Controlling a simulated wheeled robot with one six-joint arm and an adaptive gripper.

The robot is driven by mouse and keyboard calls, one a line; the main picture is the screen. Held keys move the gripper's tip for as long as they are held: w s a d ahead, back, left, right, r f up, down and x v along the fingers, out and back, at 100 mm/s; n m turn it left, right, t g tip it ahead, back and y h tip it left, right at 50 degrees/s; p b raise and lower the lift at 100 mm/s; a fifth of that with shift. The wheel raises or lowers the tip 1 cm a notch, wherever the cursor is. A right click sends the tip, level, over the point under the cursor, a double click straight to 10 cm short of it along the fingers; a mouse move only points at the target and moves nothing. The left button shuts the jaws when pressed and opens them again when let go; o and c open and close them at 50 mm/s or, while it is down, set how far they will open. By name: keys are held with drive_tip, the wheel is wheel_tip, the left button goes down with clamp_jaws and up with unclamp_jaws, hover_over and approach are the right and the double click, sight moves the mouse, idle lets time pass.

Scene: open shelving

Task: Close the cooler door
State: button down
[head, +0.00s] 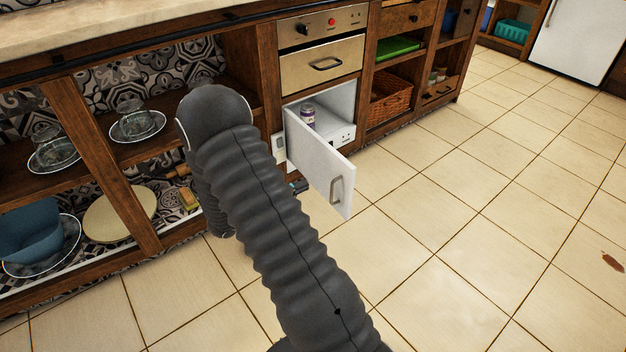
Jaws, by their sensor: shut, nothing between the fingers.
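The cooler (346,98) is a small white compartment built into the wooden unit under an oven-like panel. Its white door (318,163) is hinged at the left and stands partly open, swung out over the floor. A metal handle (336,191) is on the door's outer face near its free edge. A jar with a purple label (308,116) stands inside. My grey ribbed arm crosses the middle of the view and hides most of my gripper. A small dark tip of my gripper (299,186) shows low beside the door's hinge side; contact with the door cannot be told.
Open shelves at left hold glass domes (137,123), a blue pot (28,230) and a round board (120,213). A wicker basket (390,98) and a green tray (397,47) are right of the cooler.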

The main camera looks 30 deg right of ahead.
sight(345, 166)
drive_tip(key=d, duration=1.3)
drive_tip(key=shift+b, duration=0.35)
